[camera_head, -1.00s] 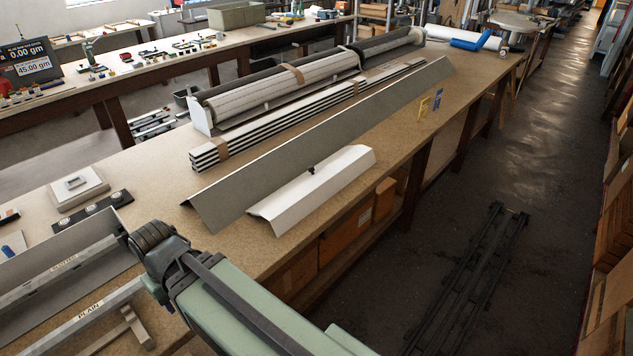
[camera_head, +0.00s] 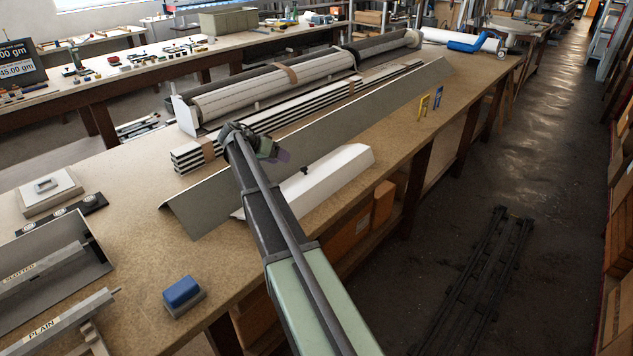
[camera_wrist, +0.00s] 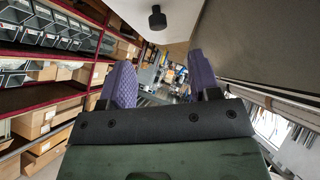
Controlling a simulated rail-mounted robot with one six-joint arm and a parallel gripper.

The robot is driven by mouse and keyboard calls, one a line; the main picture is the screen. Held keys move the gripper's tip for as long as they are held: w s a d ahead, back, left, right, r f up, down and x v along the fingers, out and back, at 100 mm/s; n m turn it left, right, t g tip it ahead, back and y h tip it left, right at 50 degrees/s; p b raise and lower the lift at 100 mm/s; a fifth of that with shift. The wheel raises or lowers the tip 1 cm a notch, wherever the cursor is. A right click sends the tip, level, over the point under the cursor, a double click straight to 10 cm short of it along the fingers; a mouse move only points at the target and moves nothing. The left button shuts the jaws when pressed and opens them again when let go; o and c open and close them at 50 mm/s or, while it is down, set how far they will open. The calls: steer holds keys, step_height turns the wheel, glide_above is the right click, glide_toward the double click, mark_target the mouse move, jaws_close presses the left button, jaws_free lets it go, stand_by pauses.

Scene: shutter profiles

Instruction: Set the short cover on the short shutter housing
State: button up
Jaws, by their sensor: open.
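The short cover (camera_head: 335,177) is a white folded profile with a small black knob, lying near the bench's front edge. My arm hides its left part in the head view. My gripper (camera_head: 279,156) is open and empty beside the knob, with one purple finger showing. In the wrist view the knob (camera_wrist: 157,18) stands out from the white cover (camera_wrist: 180,18), beyond and between the two spread fingers, apart from both. A roller housing with a white end plate (camera_head: 187,115) lies at the back of the bench; I cannot tell which part is the short shutter housing.
A long grey cover (camera_head: 380,108) lies close behind the short one. Striped slats (camera_head: 190,157) lie behind it. A blue-topped block (camera_head: 183,293) and labelled profiles (camera_head: 45,262) are at the left. Small yellow and blue pieces (camera_head: 424,106) stand to the right.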

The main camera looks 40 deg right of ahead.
mark_target(301, 168)
steer(key=b+x, duration=0.1)
steer(key=x, duration=0.1)
steer(key=b+x, duration=0.1)
steer(key=x, duration=0.1)
steer(key=shift+a+f, duration=0.2)
steer(key=shift+a, duration=0.05)
steer(key=shift+s+d, duration=0.15)
steer(key=shift+d, duration=0.2)
steer(key=b+x, duration=0.3)
steer(key=x, duration=0.2)
steer(key=shift+f, duration=0.15)
steer(key=shift+s+r, duration=0.1)
steer(key=shift+r, duration=0.1)
jaws_close()
